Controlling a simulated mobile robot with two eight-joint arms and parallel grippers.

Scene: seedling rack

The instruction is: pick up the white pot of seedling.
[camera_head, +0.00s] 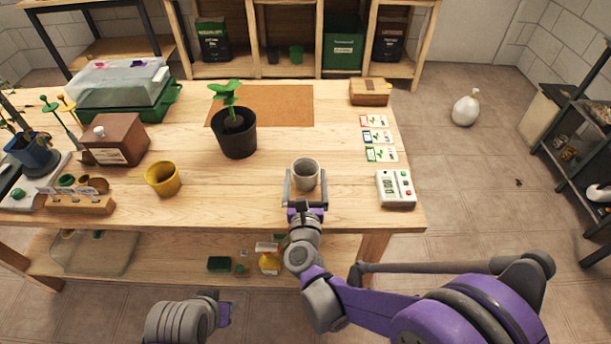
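A small white-grey pot (306,176) stands upright near the front edge of the wooden table. No plant shows above its rim. My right gripper (305,190) is at the pot's near side, with its two fingers apart, one on the left and one on the right of the pot. A narrow gap seems to show on each side, so it looks open and not clamped. A leafy seedling (228,98) grows in a larger black pot (236,138) further back left. Part of my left gripper (224,312) shows low, in front of the table; its fingers cannot be made out.
A yellow pot (162,178) stands left on the table (240,196). A white device with buttons (395,189) is close on the right, with seed cards (376,136) and a wooden box (369,92) behind. A brown mat (275,106) lies at the back. The table around the white pot is clear.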

